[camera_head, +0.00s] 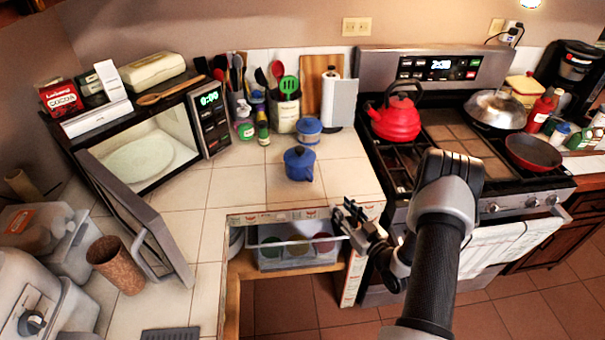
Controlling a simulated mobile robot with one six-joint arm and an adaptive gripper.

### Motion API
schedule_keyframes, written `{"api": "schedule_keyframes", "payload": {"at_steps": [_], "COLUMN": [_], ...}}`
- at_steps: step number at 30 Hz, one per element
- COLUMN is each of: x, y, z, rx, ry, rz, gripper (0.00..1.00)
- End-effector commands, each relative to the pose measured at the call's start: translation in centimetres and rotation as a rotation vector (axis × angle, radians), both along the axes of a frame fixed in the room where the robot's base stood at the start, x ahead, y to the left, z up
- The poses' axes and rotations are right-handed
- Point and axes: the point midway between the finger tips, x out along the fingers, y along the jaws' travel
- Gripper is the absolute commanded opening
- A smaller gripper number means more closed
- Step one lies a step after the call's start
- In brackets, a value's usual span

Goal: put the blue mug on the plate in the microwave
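A blue mug (299,164), rounded and dark on top, stands on the tiled counter left of the stove. The microwave (207,117) is in the back left corner with its door (137,215) swung wide open toward the front. A pale round plate (138,159) lies flat inside it, with nothing on it. My gripper (344,212) is over the counter's front right edge, in front of and to the right of the mug and apart from it. Its fingers look spread with nothing between them. They are small in this view.
A blue and white canister (308,130) stands just behind the mug. A red kettle (396,117) sits on the stove to the right. A brown cup (115,264) stands near the open door. The counter between mug and microwave is clear.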

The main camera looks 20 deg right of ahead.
Motion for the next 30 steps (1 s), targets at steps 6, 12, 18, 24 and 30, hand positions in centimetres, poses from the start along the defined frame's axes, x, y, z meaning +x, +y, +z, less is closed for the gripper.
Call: {"api": "schedule_keyframes", "payload": {"at_steps": [6, 12, 18, 24, 30], "x": [2.8, 7.2, 10.8, 12.1, 14.7], "y": [0.6, 1.1, 1.4, 1.5, 2.3], "z": [-0.1, -0.1, -0.1, 0.0, 0.1], "rx": [0.003, 0.002, 0.003, 0.005, 0.003], "ry": [-0.014, -0.013, -0.012, -0.009, -0.011], "rz": [0.006, 0.004, 0.002, 0.000, 0.003], "gripper": [0.33, 0.33, 0.33, 0.33, 0.33]}}
